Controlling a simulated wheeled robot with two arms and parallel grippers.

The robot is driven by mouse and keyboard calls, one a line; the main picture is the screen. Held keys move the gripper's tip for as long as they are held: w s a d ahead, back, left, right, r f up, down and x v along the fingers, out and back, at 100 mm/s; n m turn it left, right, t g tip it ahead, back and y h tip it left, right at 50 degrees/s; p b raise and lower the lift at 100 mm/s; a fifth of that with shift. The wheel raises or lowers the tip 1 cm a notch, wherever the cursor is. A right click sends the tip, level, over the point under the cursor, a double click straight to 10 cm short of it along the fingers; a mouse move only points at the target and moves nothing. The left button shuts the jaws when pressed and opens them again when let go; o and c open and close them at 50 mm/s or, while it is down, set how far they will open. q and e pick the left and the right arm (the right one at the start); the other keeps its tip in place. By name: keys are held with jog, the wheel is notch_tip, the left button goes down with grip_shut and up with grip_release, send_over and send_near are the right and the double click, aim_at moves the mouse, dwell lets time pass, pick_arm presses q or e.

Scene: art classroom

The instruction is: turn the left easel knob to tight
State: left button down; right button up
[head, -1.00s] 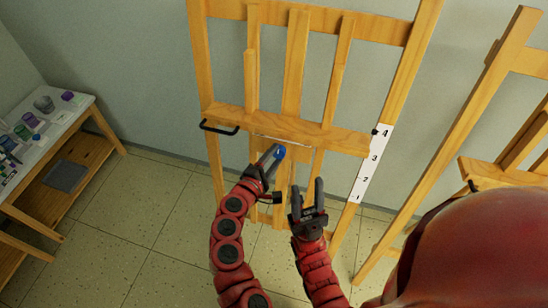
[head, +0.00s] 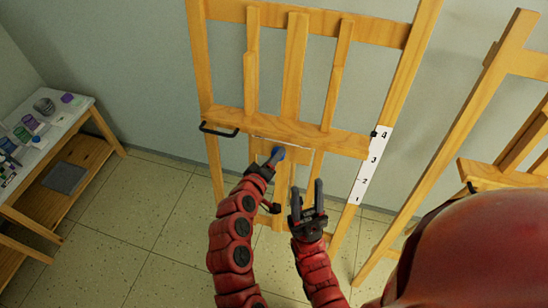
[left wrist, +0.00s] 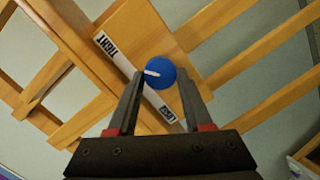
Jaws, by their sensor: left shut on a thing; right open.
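The blue easel knob (head: 279,151) sits on the wooden easel (head: 370,143), below its ledge. In the left wrist view the knob (left wrist: 163,86) lies between both fingers of my left gripper (left wrist: 162,76), which is shut on it; in the head view the left gripper (head: 269,160) reaches it from below left. The knob's white mark (left wrist: 152,73) points left. A white strip behind it reads TIGHT (left wrist: 106,46) at its upper left end; the word at its lower right end (left wrist: 167,113) is too small to read surely. My right gripper (head: 307,189) is open and empty, right of and below the knob.
A black handle (head: 218,131) sticks out at the easel ledge's left end. A numbered white strip (head: 371,166) is on the right leg. A second easel (head: 500,90) stands at right. A table (head: 62,120) with paint jars stands at left. The floor between is clear.

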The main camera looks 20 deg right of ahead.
pick_arm(q)
jog(key=shift+m, duration=0.4)
jog(key=shift+y, duration=0.3)
jog(key=shift+c, duration=1.6)
grip_release()
jog(key=shift+s, duration=0.15)
jog(key=p+v, duration=0.7)
jog(key=v, duration=1)
